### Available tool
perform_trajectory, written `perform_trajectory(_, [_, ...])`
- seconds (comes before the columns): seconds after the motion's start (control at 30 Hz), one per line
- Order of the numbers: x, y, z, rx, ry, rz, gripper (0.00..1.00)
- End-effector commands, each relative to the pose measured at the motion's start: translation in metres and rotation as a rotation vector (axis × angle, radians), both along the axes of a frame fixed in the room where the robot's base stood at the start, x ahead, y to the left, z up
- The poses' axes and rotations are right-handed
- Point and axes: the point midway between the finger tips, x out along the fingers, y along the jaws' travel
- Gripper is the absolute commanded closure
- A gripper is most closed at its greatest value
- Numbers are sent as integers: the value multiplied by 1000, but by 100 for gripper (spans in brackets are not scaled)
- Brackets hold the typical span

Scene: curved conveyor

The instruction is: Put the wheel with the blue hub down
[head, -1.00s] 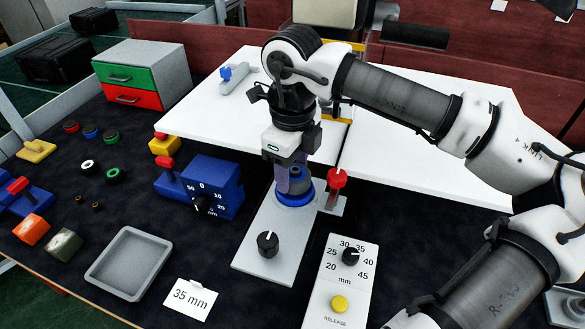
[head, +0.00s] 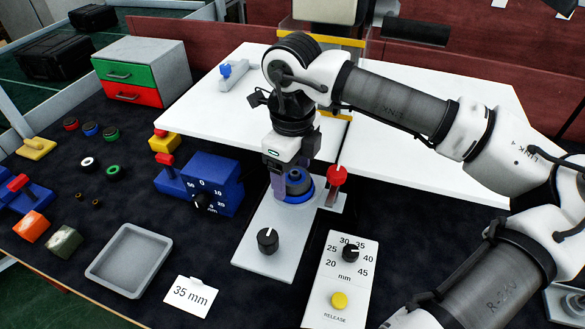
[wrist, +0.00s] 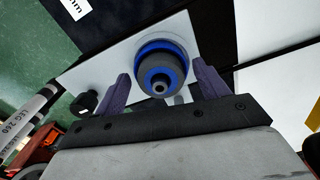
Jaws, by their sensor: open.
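A dark wheel with a blue hub (wrist: 158,72) sits on the round blue seat of the grey fixture plate, around a grey centre post, in the wrist view. In the head view the wheel (head: 297,181) shows just right of my near finger, above the blue seat (head: 293,198). My gripper (head: 284,186) points down at the seat and is open. In the wrist view its two purple fingers (wrist: 161,84) stand apart, one to each side of the wheel, with visible gaps. The wheel's far side is partly hidden in the head view.
A red-topped post (head: 337,178) stands close right of the seat. A black knob (head: 268,241) is on the plate's front. A blue dial block (head: 203,187) stands left, and a panel with a yellow button (head: 339,301) lies front right. An empty grey tray (head: 153,238) is front left.

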Motion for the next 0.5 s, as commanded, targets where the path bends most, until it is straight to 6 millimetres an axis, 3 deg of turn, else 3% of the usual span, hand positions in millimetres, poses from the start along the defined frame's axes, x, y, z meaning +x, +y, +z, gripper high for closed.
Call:
perform_trajectory(0.17, [1, 0, 18, -1, -4, -2, 27])
perform_trajectory(0.5, [1, 0, 91, -1, -4, -1, 27])
